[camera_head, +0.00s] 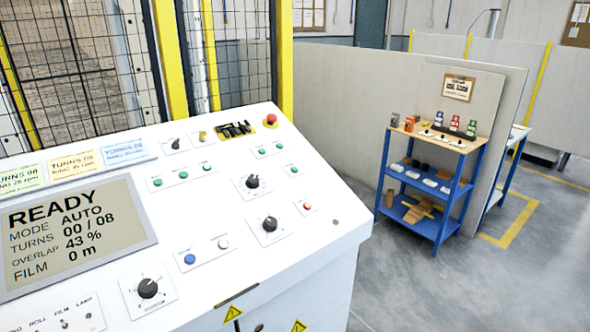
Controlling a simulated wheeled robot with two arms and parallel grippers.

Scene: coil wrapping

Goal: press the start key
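The white control panel (330,222) slopes across the left and middle of the head view. Its display (85,228) reads READY, MODE AUTO, TURNS 00 / 08, OVERLAP 43 %, FILM 0 m. Several small green buttons sit on the upper part, among them one alone on a plate (294,170). A red button (307,206) sits at the right, and a blue button (189,259) and a white button (223,243) lower down. Their labels are too small to read, so I cannot tell which is the start key. Neither gripper is in view.
Black rotary knobs (148,288) and a red mushroom button (271,118) stand up from the panel. A yellow-framed mesh fence (118,60) is behind it. A blue shelf rack (427,195) with small items stands at the right. The grey floor between is clear.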

